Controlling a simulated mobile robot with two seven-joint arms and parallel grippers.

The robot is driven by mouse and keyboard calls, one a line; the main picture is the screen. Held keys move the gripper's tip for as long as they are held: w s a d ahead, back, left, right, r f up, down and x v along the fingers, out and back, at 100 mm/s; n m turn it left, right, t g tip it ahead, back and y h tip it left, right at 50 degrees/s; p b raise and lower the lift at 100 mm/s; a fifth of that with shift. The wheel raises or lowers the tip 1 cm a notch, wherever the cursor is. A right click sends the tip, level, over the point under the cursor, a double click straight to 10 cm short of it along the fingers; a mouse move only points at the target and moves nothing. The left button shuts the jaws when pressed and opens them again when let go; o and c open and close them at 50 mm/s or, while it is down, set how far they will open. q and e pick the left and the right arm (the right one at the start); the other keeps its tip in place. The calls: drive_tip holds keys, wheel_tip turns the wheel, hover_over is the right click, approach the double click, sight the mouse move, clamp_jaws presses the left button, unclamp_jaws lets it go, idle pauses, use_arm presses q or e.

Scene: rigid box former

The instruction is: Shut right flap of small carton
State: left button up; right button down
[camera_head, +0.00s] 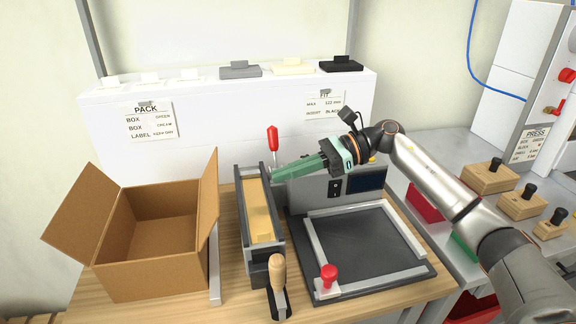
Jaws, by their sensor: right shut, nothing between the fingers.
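The brown carton (158,236) stands open-topped on the wooden table at the left, and its inside looks empty. Its left flap (85,215) leans outward to the left. Its right flap (209,205) stands up nearly upright, seen almost edge-on. My right gripper (276,175), with green fingers, comes in from the right and points left. It is shut and empty, above the back of the long narrow fixture, to the right of the right flap and apart from it. My left gripper is not in view.
The narrow fixture (242,212) with a wooden-handled lever (278,272) stands just right of the carton. A dark framed plate (362,246) with a red knob (329,275) lies further right. A white shelf (225,128) with small blocks stands behind.

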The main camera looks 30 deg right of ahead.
sight(215, 184)
drive_tip(key=p+x, duration=0.1)
drive_tip(key=x, duration=0.5)
drive_tip(key=shift+r, duration=0.15)
drive_tip(key=a, duration=0.1)
drive_tip(key=a+r, duration=0.1)
drive_tip(key=w+a+p, duration=0.1)
drive_tip(key=shift+a+r, duration=0.1)
drive_tip(key=shift+r, duration=0.25)
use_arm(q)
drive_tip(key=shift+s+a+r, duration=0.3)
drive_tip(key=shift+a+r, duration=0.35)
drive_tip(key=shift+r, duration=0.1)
use_arm(e)
drive_tip(key=shift+a, duration=0.1)
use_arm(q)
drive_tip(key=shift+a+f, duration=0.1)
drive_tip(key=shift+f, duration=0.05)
use_arm(e)
drive_tip(key=shift+r, duration=0.1)
